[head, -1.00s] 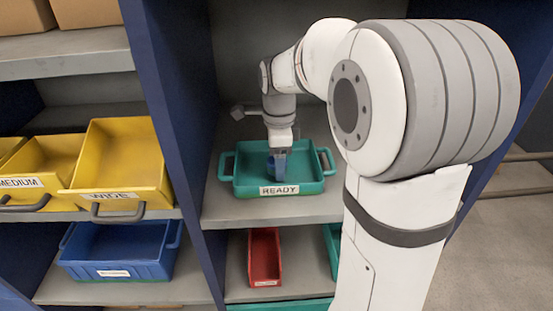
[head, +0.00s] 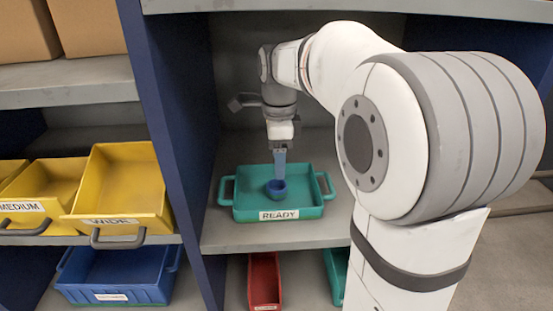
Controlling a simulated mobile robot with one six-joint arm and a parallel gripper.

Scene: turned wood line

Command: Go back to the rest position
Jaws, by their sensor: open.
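My gripper (head: 280,172) points straight down over the green tray (head: 238,214) labelled READY, which sits on the middle shelf of the bay. Inside the tray, a small blue cup (head: 276,190) stands upright near the middle. The fingertips are at or just above the cup's rim; whether they touch it I cannot tell. The gripper is open, though its fingers overlap in this view and the gap does not show.
Yellow bins (head: 118,180) labelled MEDIUM and WIDE stand on the left shelf, with a blue bin (head: 118,275) below. A dark blue upright panel (head: 170,130) divides the bays. A red bin (head: 264,280) is on the lower shelf. A shelf board runs overhead.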

